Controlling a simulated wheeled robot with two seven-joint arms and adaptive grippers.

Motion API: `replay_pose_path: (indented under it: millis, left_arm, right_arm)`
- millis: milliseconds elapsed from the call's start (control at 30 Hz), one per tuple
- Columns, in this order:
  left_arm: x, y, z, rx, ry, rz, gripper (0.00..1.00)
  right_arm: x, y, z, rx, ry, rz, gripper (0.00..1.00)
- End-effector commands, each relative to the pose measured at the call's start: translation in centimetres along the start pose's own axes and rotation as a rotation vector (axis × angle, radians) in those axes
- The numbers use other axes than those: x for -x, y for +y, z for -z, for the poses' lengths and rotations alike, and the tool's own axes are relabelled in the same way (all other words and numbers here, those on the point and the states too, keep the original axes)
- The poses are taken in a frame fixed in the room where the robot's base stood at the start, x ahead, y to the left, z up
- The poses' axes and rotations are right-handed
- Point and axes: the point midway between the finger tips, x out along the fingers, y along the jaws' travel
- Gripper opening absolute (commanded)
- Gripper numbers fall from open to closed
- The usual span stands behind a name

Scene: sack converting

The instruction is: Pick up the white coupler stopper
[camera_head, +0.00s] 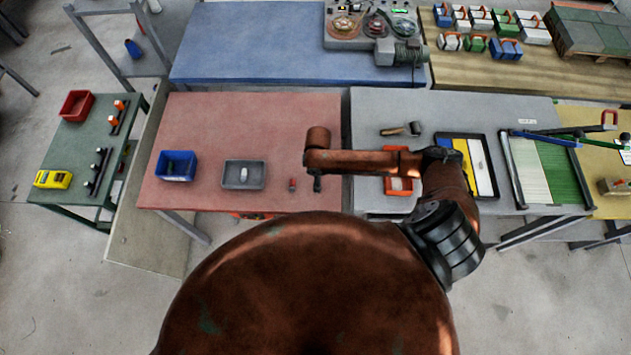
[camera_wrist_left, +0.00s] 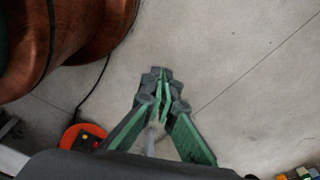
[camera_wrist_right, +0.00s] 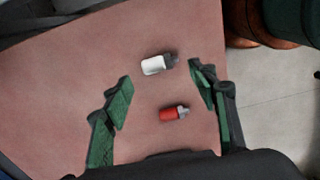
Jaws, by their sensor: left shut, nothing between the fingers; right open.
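The white coupler stopper (camera_wrist_right: 153,65), a white body with a dark grey end, lies on its side on the reddish tabletop in the right wrist view. My right gripper (camera_wrist_right: 161,84) is open and empty, its green-padded fingers spread either side of the stopper in the picture, not touching it. In the head view I cannot make this stopper out; my right arm covers that part of the table. My left gripper (camera_wrist_left: 162,74) is shut and empty over bare floor.
A red stopper (camera_wrist_right: 172,113) lies near the white one and shows in the head view (camera_head: 292,185). A grey tray (camera_head: 228,186) holding a white item and a blue bin (camera_head: 177,158) stand to its left. The red table (camera_head: 250,115) is otherwise mostly clear.

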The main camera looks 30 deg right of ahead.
Motion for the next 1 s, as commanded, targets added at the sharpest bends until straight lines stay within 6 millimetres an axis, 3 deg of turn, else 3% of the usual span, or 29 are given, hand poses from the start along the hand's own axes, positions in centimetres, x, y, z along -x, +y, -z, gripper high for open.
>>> replay_pose_path:
  millis: [100,267,433,667,733,1000]
  left_arm:
    - [0.4,0.2,-2.4,0.006,-0.029,-0.002,0.00]
    - [1.1,0.3,-4.1,0.010,-0.051,-0.003,0.00]
    - [1.1,0.2,-3.2,0.008,-0.040,-0.002,0.00]
    - [1.0,0.0,-0.2,0.002,-0.002,0.000,0.00]
    - [1.0,0.0,-0.2,0.002,-0.001,0.000,0.00]
    - [1.0,0.1,-1.6,0.005,-0.019,-0.001,0.00]
  right_arm:
    - [-1.1,0.1,0.1,0.002,0.000,0.000,0.53]
    - [-3.3,0.6,-0.4,0.002,-0.001,0.000,0.53]
    - [-5.3,0.7,-0.5,0.002,0.000,-0.002,0.53]
    - [-5.8,0.7,-0.6,0.002,0.001,-0.003,0.53]
    - [-5.8,0.7,-0.6,0.001,0.001,-0.002,0.53]
    - [-5.8,0.7,-0.6,0.001,0.001,-0.002,0.34]
